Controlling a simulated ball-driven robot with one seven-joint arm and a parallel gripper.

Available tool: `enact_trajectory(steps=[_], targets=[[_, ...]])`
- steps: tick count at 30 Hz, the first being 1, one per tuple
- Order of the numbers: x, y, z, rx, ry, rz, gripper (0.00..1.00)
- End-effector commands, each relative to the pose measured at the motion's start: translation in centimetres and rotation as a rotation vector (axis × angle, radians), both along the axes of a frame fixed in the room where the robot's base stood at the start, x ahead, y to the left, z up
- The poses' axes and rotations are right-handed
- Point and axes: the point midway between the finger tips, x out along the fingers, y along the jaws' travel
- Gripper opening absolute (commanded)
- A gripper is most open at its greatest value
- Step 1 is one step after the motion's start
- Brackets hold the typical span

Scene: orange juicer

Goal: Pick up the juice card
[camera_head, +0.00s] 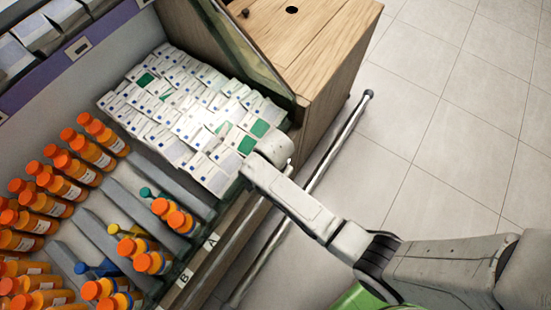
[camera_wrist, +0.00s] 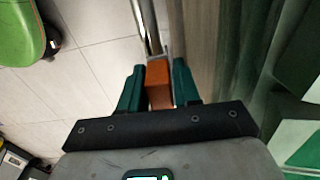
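White juice cards (camera_head: 190,118) with green and blue patches lie in overlapping rows in the case in the head view. One large green-and-white card shows at the lower right of the wrist view (camera_wrist: 304,150). My gripper is at the near right edge of the cards, mostly hidden behind my arm's pale end in the head view. In the wrist view its two teal fingers (camera_wrist: 158,80) stand apart, with an orange-brown surface between them; I cannot tell what that is. I see no card between the fingers.
Orange juice bottles (camera_head: 68,170) stand in rows left of the cards, with grey dividers (camera_head: 140,205) between some rows. A metal rail (camera_head: 338,148) runs along the case front. A wooden cabinet (camera_head: 310,45) stands behind on the right. Tiled floor (camera_head: 440,130) is clear at right.

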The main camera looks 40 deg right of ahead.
Motion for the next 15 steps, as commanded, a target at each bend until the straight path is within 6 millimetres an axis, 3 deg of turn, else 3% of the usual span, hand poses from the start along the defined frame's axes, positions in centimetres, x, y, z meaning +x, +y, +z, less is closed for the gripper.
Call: enact_trajectory(steps=[4, 15], targets=[[0.01, 0.00, 0.04, 0.000, 0.000, 0.000, 0.32], [0.00, -0.01, 0.06, 0.000, 0.000, 0.000, 0.00]])
